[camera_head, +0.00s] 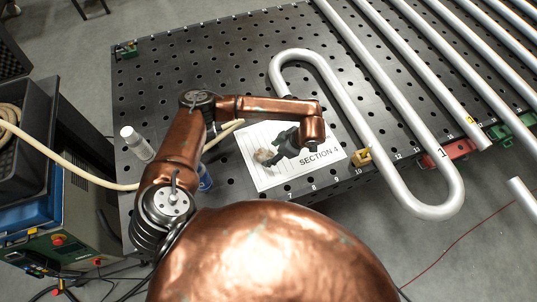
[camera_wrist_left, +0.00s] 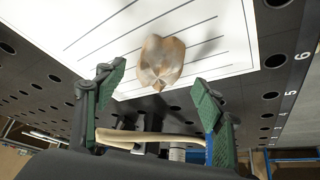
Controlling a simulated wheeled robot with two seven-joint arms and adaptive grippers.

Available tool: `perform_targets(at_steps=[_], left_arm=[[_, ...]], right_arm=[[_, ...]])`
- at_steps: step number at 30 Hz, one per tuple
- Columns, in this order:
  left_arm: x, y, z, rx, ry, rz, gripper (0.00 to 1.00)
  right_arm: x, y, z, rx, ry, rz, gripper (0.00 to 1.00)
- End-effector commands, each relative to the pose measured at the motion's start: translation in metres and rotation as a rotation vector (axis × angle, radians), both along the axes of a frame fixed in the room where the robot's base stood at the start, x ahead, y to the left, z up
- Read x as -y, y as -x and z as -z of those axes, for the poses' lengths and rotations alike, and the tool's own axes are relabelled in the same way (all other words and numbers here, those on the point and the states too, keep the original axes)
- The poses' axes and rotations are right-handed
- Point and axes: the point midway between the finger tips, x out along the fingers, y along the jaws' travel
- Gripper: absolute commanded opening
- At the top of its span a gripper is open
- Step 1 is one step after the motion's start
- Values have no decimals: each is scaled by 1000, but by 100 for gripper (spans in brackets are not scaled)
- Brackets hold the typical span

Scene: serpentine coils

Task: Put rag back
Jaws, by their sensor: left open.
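The rag (camera_head: 263,156) is a small crumpled brown-beige cloth. It lies on the white "SECTION 4" sheet (camera_head: 325,165) on the black perforated table (camera_head: 180,75). In the left wrist view the rag (camera_wrist_left: 162,62) is ahead of the fingertips, roughly centred between them. My left gripper (camera_head: 275,150) hangs over the sheet beside the rag; its green-padded fingers (camera_wrist_left: 159,80) are apart with nothing held. My right gripper is not in view.
A white bottle (camera_head: 136,144) and a blue item (camera_head: 205,180) stand at the table's left, near a beige hose (camera_head: 85,174). Silver serpentine tubes (camera_head: 345,115) cover the right side, with yellow (camera_head: 361,158) and red (camera_head: 448,149) blocks.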

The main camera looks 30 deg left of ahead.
Motion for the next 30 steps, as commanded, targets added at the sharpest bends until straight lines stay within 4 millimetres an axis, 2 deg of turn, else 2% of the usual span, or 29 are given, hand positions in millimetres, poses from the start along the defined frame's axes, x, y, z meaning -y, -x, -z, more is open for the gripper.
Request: perform_targets(at_steps=[6,12,18,30], left_arm=[[24,-5,-41,4,1,5,63],[39,-7,-67,3,0,2,63],[43,-7,-75,0,-1,0,63],[44,-7,-76,-1,0,-1,63]], right_arm=[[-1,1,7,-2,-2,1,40],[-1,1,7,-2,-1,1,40],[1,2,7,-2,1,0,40],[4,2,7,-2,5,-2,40]])
